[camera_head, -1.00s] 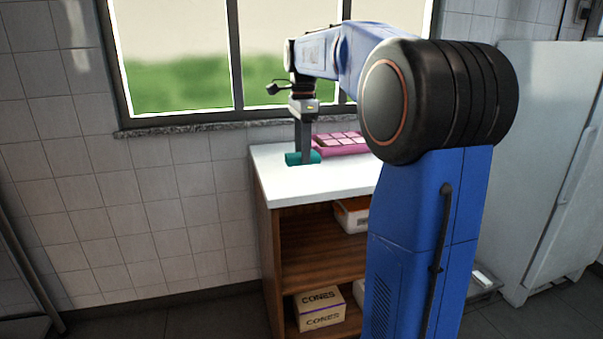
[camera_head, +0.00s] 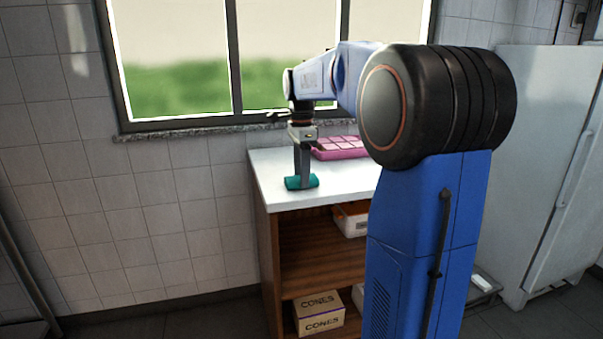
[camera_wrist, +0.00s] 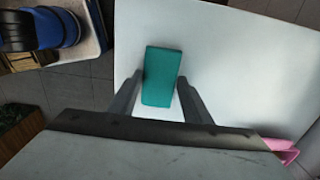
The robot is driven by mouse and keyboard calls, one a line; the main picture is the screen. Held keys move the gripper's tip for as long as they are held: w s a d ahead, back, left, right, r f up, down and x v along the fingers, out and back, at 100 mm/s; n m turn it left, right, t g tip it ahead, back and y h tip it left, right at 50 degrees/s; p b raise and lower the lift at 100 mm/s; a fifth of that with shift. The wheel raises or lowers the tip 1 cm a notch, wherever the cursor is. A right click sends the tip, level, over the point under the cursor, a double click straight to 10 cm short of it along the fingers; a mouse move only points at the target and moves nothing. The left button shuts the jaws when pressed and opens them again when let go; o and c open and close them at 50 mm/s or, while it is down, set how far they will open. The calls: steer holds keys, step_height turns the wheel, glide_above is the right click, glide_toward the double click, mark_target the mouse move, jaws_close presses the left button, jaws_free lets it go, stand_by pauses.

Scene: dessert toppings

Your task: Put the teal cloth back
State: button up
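The teal cloth (camera_head: 293,183) is a small rolled or folded bundle at the near left part of the white counter top. In the wrist view the cloth (camera_wrist: 162,76) is a teal block between my two fingers. My gripper (camera_head: 302,180) points straight down over it, with its fingers at the cloth's sides.
A pink tray (camera_head: 325,154) with pink squares stands behind the gripper on the white counter (camera_head: 262,172). Bare counter surrounds the cloth. Shelves below hold a white bin (camera_head: 349,222) and a box marked CONES (camera_head: 319,315). A window is behind; a white fridge (camera_head: 535,170) stands right.

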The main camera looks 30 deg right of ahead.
steer(key=o, duration=0.3)
steer(key=shift+r, duration=0.15)
step_height(320, 180, up, 12)
stand_by(0.4)
steer(key=s+a+f+n+t, duration=0.1)
steer(key=s+a+f+n, duration=0.35)
steer(key=s, duration=0.25)
steer(key=s+a+f+n+t, duration=0.1)
steer(key=s+a+f+n, duration=0.3)
steer(key=s+a+n, duration=0.3)
steer(key=s+a+f+n+t, duration=0.2)
steer(key=s+a+f+n, duration=0.2)
steer(key=s+f+n, duration=0.5)
steer(key=s+f, duration=0.7)
steer(key=f, duration=0.1)
steer(key=shift+a+n+t, duration=0.15)
steer(key=shift+n+t, duration=0.2)
steer(key=shift+t, duration=0.05)
